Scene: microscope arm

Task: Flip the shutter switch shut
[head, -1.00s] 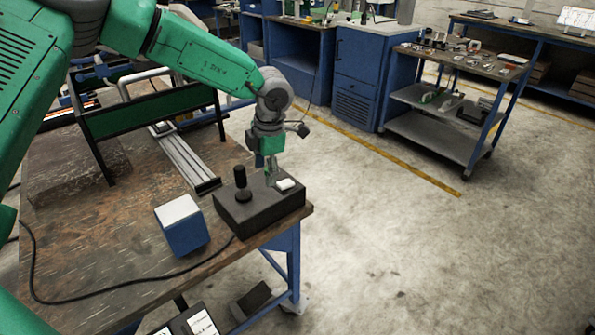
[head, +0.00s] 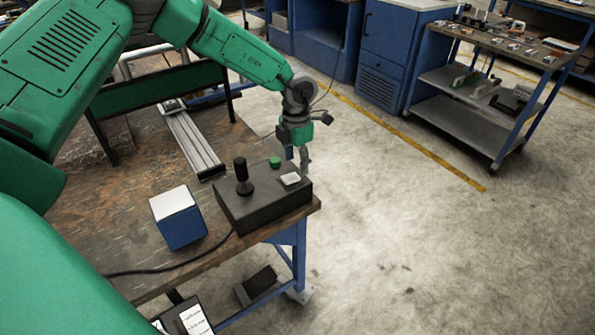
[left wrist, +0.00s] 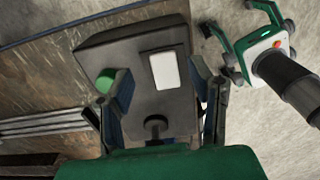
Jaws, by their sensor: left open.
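A dark control box (head: 262,205) sits at the near right corner of the wooden table. On its top are a white switch plate (head: 291,179), a green button (head: 275,162) and a black joystick (head: 242,178). I take the white plate for the shutter switch; its tilt is too small to tell. My left gripper (head: 303,172) points down just at the right edge of the white plate. In the left wrist view, its open fingers (left wrist: 160,90) stand either side, with the white plate (left wrist: 164,70) between them and nothing gripped. Contact is not clear. My right gripper is not in view.
A blue box with a white top (head: 178,218) stands left of the control box. A black cable (head: 170,268) runs along the table (head: 120,240). A metal rail (head: 190,142) lies behind. Open floor lies to the right, with a cart (head: 470,95) beyond.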

